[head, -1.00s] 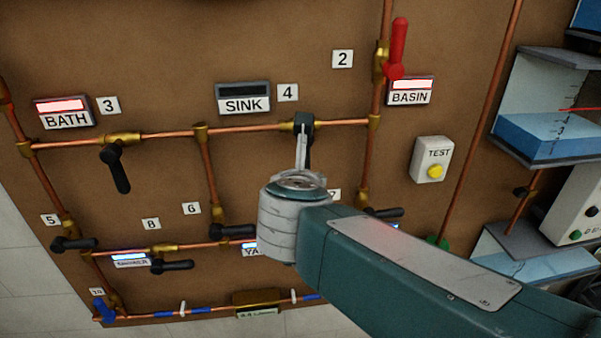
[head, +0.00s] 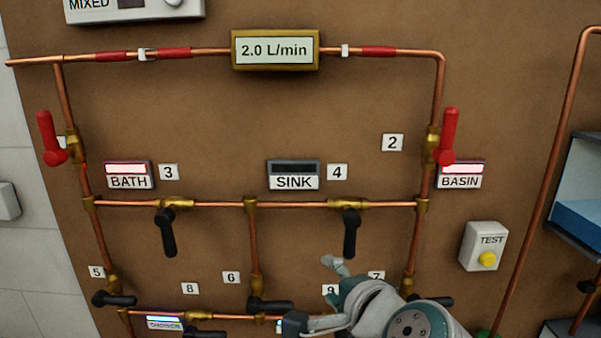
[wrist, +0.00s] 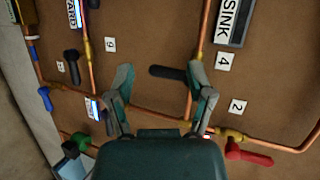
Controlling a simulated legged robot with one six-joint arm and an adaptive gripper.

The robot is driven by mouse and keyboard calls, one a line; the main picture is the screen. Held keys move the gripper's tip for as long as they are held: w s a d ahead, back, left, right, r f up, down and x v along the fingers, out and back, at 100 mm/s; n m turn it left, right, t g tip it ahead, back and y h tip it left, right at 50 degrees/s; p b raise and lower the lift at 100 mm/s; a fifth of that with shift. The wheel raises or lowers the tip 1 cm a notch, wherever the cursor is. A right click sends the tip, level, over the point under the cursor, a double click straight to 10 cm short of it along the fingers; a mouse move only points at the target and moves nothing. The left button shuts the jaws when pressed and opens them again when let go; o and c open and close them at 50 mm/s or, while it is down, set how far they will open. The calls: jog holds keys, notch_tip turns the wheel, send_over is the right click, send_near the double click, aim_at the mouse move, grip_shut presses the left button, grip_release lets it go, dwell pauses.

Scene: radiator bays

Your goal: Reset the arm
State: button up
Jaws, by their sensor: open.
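My gripper (head: 315,295) is low in the head view, in front of the board and just below valve 4. Its two fingers are spread and nothing is held between them. In the wrist view the open fingers (wrist: 160,78) point at the board. The black handle of valve 4 (head: 351,232) hangs straight down, apart from the gripper in the head view. In the wrist view that handle (wrist: 168,72) shows beyond the fingers, its pivot end overlapped by or close to one fingertip. The SINK lamp (head: 293,168) is dark.
The BATH lamp (head: 126,168) and BASIN lamp (head: 460,168) are lit red. Two red levers (head: 449,135) stand up at the sides. A gauge (head: 275,50) reads 2.0 L/min. A TEST box (head: 484,247) is at right. My arm hides part of the lower board.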

jog(key=s+d+f+n+g+h, duration=0.5)
jog(key=s+d+f+n+g, duration=0.2)
jog(key=s+d+f+n, duration=0.3)
notch_tip(320, 180, down, 2)
jog(key=s+n, duration=0.2)
jog(key=n, duration=0.1)
jog(key=shift+d+n, duration=0.35)
jog(key=shift+n, duration=0.05)
dwell(1.5)
